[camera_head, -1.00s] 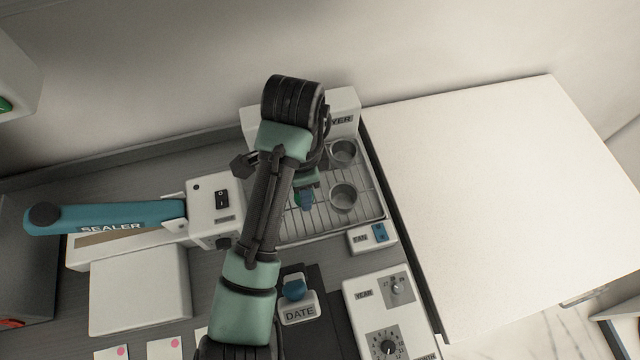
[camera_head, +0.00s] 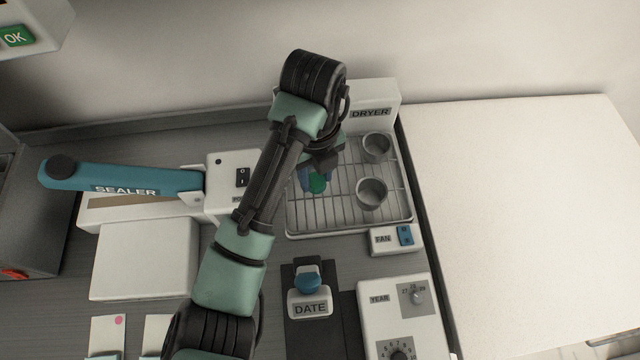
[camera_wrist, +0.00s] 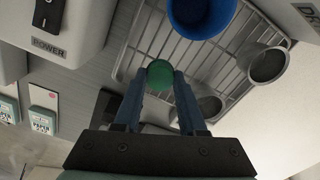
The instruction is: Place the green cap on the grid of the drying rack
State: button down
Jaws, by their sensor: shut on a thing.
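The small round green cap (camera_wrist: 160,75) is between the fingertips of my gripper (camera_wrist: 158,82) in the wrist view, and the jaws are shut on it. In the head view the green cap (camera_head: 317,184) shows below my wrist, over the left part of the drying rack's wire grid (camera_head: 335,215). The grid (camera_wrist: 140,45) also lies beyond the cap in the wrist view. I cannot tell whether the cap touches the wires. My arm hides the rack's left back part in the head view.
A blue cup (camera_wrist: 202,14) stands on the grid near the cap. Two grey cups (camera_head: 376,147) (camera_head: 371,193) stand on its right side. The sealer (camera_head: 125,178) is to the left. The fan switch box (camera_head: 393,240) and date stamp (camera_head: 309,295) are in front.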

aim_at(316, 179)
jog(key=shift+f, duration=2.05)
jog(key=shift+f, duration=0.1)
jog(key=shift+f, duration=0.15)
jog(key=shift+c, duration=2.4)
grip_release()
notch_tip(316, 179, up, 13)
jog(key=shift+f+p, duration=0.2)
jog(key=shift+p, duration=1.05)
